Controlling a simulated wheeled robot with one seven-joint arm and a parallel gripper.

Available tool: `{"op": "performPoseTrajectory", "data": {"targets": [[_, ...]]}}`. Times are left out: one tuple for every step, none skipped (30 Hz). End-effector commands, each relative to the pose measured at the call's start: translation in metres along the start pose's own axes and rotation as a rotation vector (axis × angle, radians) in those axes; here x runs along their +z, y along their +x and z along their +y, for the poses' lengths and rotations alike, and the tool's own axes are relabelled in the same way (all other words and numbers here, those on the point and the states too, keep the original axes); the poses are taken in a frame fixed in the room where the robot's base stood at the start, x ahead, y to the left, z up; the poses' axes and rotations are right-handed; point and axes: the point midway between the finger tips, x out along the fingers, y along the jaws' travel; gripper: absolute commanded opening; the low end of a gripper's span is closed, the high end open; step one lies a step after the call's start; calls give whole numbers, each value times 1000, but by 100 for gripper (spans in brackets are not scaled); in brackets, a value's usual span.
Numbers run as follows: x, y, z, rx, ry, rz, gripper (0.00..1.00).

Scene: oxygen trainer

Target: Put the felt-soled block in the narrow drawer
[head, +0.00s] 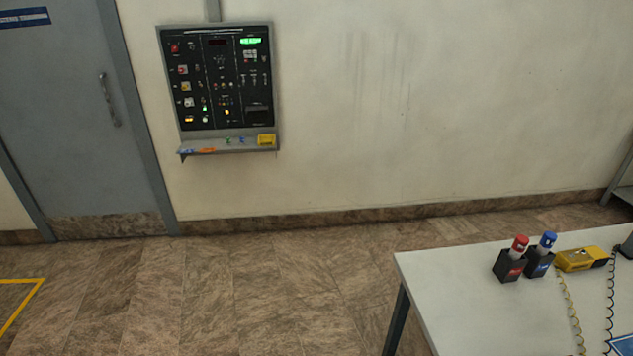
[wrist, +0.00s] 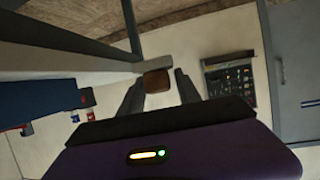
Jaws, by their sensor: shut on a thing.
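In the wrist view my gripper (wrist: 160,84) is shut on a small brown block (wrist: 157,81), which sits between the two dark fingertips. I take it for the felt-soled block; its felt sole cannot be made out. Neither my gripper nor the block shows in the head view. I cannot make out a narrow drawer in either view.
A black control panel (head: 226,80) with a small shelf (head: 229,146) hangs on the wall; it also shows in the wrist view (wrist: 228,80). A grey door (head: 75,110) is left of it. A white table (head: 460,290) carries red (head: 519,244) and blue-topped (head: 548,239) items and a yellow device (head: 582,259). Floor before the panel is clear.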

Motion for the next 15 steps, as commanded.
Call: {"op": "performPoseTrajectory", "data": {"targets": [[10,-5,-7,-28,-13,-4,0],[15,-7,-12,-44,-20,-4,0],[21,-3,-12,-46,-18,1,0],[24,-1,-12,-43,-17,1,0],[27,0,-11,-43,-16,2,0],[30,2,-11,-42,-16,1,0],[34,4,-11,-42,-16,1,0],[38,5,-11,-41,-16,1,0],[43,7,-11,-41,-16,1,0],[46,8,-11,-41,-16,1,0],[52,11,-11,-41,-16,1,0],[58,14,-11,-41,-16,1,0],[62,15,-11,-40,-16,1,0],[69,18,-11,-40,-16,1,0],[75,20,-11,-40,-16,1,0]]}}
